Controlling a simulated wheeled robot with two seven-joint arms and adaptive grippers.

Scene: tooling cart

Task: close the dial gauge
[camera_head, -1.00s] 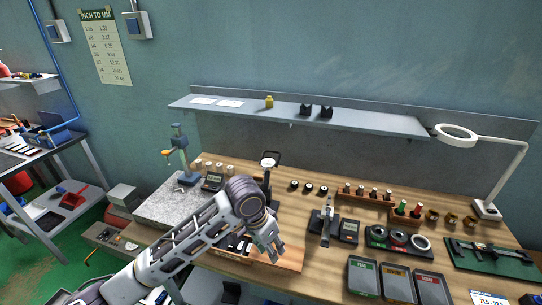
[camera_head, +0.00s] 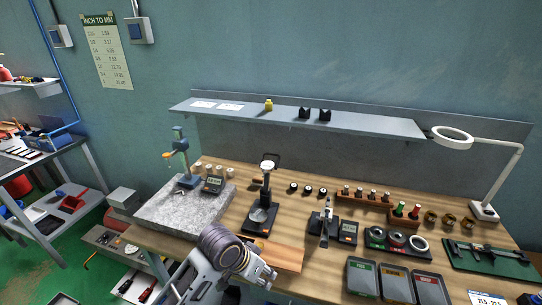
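A black stand (camera_head: 264,192) with a round, pale-faced dial (camera_head: 268,161) at its top stands upright on the wooden bench, near the middle. A round metal plate (camera_head: 259,214) sits low at its front. It looks like the dial gauge; its moving parts are too small to read. My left gripper (camera_head: 266,276) is in front of and below this stand, apart from it, over the bench's front edge. Its fingers point right and are small and seen at an angle, so their opening is unclear. No held object shows. My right gripper is not in view.
A small black device (camera_head: 323,228) stands right of the dial stand. Three dark trays (camera_head: 396,283) lie at front right. A shelf (camera_head: 300,118) overhangs the back.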

